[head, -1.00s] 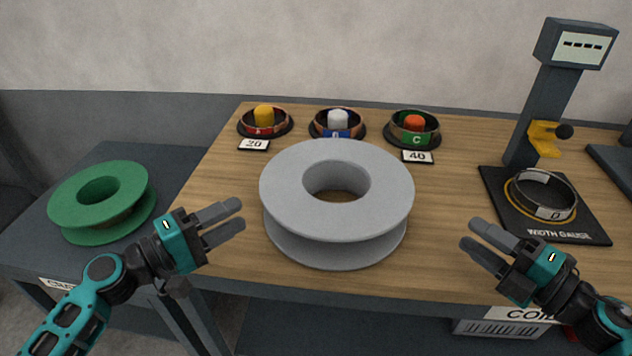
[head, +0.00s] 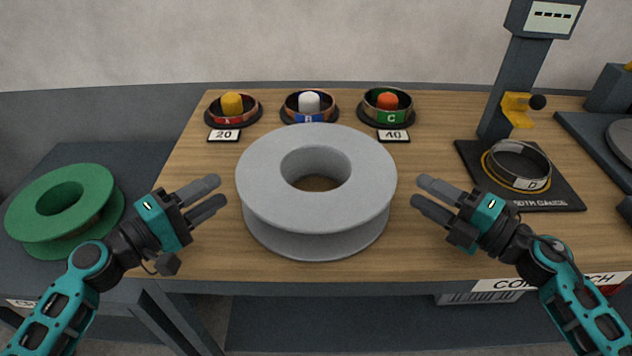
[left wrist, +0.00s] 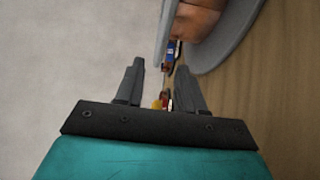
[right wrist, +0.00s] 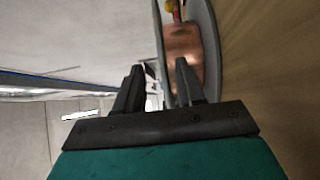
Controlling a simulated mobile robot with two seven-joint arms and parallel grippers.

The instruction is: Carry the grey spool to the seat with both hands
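The grey spool (head: 330,205) lies flat on the wooden bench, its round hole facing up. My left gripper (head: 213,192) is open and empty just left of the spool, with a small gap. In the left wrist view the spool's grey flange (left wrist: 226,50) and copper winding lie ahead of the fingers (left wrist: 160,80). My right gripper (head: 420,190) is open just right of the spool, also a little apart. In the right wrist view the flange (right wrist: 211,50) and copper winding show ahead of the fingers (right wrist: 158,75). I cannot tell which part is the seat.
Coils A (head: 232,113), B (head: 309,115) and C (head: 386,116) stand on dark bases behind the spool. A width gauge (head: 525,90) with coil D is at right. A green spool (head: 65,205) rests on a lower surface at left. A dark stand with a grey disc (head: 622,140) is far right.

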